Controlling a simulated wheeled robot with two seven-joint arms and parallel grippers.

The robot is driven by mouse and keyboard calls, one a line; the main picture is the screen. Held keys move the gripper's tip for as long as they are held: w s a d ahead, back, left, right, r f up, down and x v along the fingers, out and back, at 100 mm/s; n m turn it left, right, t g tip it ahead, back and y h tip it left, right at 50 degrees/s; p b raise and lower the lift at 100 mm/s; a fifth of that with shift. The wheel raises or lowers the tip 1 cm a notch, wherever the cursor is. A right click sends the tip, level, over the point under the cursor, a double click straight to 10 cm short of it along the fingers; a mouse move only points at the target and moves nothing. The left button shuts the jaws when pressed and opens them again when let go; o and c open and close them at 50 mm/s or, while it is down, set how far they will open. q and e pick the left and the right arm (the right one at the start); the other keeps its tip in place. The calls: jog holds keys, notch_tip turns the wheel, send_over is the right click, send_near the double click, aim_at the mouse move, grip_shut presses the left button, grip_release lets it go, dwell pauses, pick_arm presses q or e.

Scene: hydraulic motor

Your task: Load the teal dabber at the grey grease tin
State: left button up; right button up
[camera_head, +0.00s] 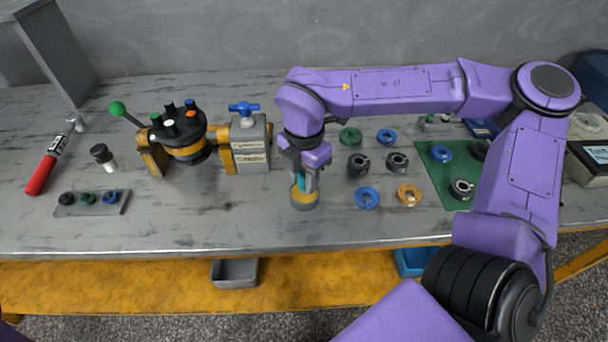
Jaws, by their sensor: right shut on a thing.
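My right gripper (305,168) is at the middle of the bench, pointing down and shut on the teal dabber (308,183). The dabber is mostly hidden by the fingers; only some teal shows between them. The grey grease tin (304,206) stands directly below, with yellow grease inside its rim. The dabber's lower end is at the tin's mouth; I cannot tell how deep it reaches. My left gripper is not in view.
Left of the tin stands the motor (180,138) with a grey block (250,150) and blue valve handle. Several rings lie to the right, some on a green mat (435,180). A red-handled tool (42,173) lies far left. The bench front is clear.

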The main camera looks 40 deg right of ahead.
jog(key=shift+f+b, duration=0.4)
jog(key=shift+f, duration=0.15)
dwell(0.7)
dwell(0.9)
notch_tip(320, 180, up, 7)
jog(key=p, duration=0.6)
dwell(0.7)
